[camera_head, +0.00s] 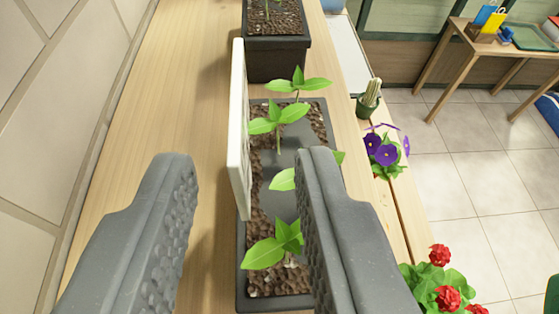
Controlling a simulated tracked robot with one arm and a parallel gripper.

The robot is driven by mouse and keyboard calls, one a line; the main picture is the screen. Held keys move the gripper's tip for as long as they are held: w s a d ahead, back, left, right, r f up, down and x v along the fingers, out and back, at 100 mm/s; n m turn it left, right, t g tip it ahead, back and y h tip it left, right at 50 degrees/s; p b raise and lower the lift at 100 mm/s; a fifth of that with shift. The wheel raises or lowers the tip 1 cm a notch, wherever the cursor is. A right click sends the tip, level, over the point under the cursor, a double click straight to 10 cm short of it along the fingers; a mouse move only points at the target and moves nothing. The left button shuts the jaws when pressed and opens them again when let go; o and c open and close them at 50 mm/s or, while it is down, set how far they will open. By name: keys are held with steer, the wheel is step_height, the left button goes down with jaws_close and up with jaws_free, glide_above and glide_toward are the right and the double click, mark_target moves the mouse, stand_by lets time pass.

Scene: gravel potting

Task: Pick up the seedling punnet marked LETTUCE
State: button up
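My gripper (246,162) is open, with one finger on the left and one on the right of the view. A dark grey seedling punnet (241,285) with brown gravel and several green seedlings stands on the wooden bench, ahead of and between the fingers. The right finger hides part of its right side, and the left finger is over bare bench to its left. A white label plate (237,165) stands on the punnet's left side, seen almost edge-on, so I cannot read any marking. Whether the fingers touch the punnet cannot be told, but nothing is gripped.
A second dark punnet (277,62) with a seedling stands behind on the bench (150,120). A cactus pot (367,105), purple flowers (384,150) and red flowers (447,298) are to the right. A tiled wall is at the left; a small table (455,40) stands far right.

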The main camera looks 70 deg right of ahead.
mark_target(233, 118)
steer(key=shift+w+r+p+x, duration=0.1)
steer(key=shift+p+x, duration=0.15)
steer(key=shift+x, duration=0.65)
steer(key=shift+w+r+p+x, duration=0.1)
steer(key=shift+p+x, duration=0.1)
steer(key=shift+x, duration=0.7)
steer(key=shift+w+r+p+x, duration=0.15)
steer(key=shift+p+x, duration=0.1)
steer(key=shift+x, duration=0.6)
jaws_close()
steer(key=shift+s, duration=0.1)
